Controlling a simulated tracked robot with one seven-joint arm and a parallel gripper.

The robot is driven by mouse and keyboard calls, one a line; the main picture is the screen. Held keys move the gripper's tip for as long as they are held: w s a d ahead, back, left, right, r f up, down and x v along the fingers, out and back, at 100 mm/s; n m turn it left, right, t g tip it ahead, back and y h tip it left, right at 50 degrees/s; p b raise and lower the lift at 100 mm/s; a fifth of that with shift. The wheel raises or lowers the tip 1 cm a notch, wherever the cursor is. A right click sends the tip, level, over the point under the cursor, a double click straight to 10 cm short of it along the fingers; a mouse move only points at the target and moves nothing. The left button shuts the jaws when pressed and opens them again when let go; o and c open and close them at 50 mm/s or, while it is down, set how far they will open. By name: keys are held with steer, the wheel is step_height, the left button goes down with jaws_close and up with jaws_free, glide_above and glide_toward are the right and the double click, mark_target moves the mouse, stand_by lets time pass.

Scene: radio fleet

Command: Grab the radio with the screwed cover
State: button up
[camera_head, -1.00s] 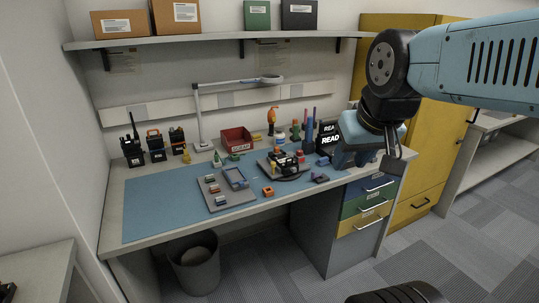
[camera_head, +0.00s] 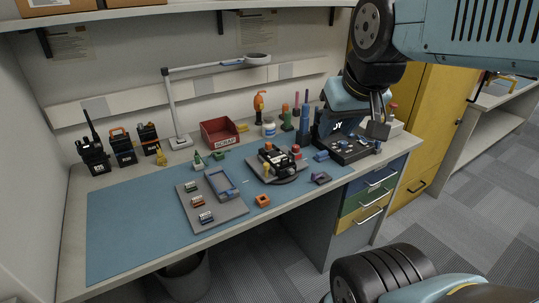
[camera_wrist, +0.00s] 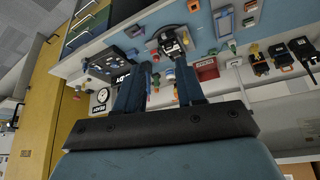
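Three dark radios stand upright in a row at the back left of the bench: one with a long antenna (camera_head: 93,154), one with an orange handle (camera_head: 123,150) and one with an orange top (camera_head: 149,142). A further black device, seemingly a radio (camera_head: 277,160), lies on a grey plate near the middle. Which cover is screwed is too small to tell. In the wrist view the row shows at the right (camera_wrist: 280,57) and the middle one at the top (camera_wrist: 172,44). My gripper (camera_head: 377,115) is above the bench's right end, away from all radios. Its fingers (camera_wrist: 160,85) are apart and empty.
A blue mat (camera_head: 130,215) covers the bench, with a grey parts tray (camera_head: 212,212) on it. A lamp (camera_head: 178,110), a red scrap bin (camera_head: 220,133) and several upright tools stand behind. A dark dock (camera_head: 352,149) is below my gripper. The mat's left part is clear.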

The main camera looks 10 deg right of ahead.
steer(key=shift+w, duration=0.1)
steer(key=n+g+h, duration=0.1)
steer(key=n+h, duration=1.2)
steer(key=n, duration=0.9)
glide_toward(268, 165)
step_height(268, 165, up, 3)
steer(key=d, duration=0.1)
steer(key=x, duration=0.9)
steer(key=shift+w+f, duration=0.2)
steer(key=shift+x, duration=2.65)
steer(key=shift+s+r, duration=0.1)
steer(key=shift+s, duration=0.05)
jaws_close()
